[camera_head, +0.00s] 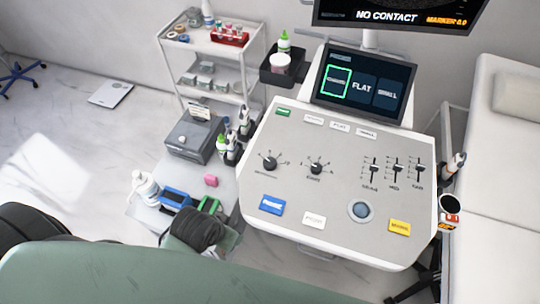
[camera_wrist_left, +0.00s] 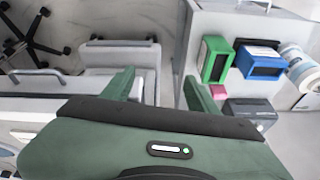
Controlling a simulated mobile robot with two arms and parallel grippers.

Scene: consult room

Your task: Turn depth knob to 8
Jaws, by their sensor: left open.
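The grey-white control panel (camera_head: 330,200) stands right of centre in the head view. It carries two black rotary knobs: a left knob (camera_head: 270,163) and a second knob (camera_head: 316,168). Their labels and scale numbers are too small to read, so I cannot tell which is depth or where each pointer stands. My left gripper (camera_wrist_left: 160,88) shows two green fingers spread apart with nothing between them in the left wrist view. In the head view my left arm is low at the left, beside the panel's lower left corner, apart from the knobs; the fingers are not clear there. My right gripper is not in view.
Sliders (camera_head: 396,169), a trackball (camera_head: 361,210) and coloured buttons share the panel. A screen (camera_head: 364,86) stands behind it. A side table (camera_head: 180,170) left of the panel holds a blue box (camera_wrist_left: 260,62), a green box (camera_wrist_left: 215,60) and bottles. A couch (camera_head: 500,180) is right.

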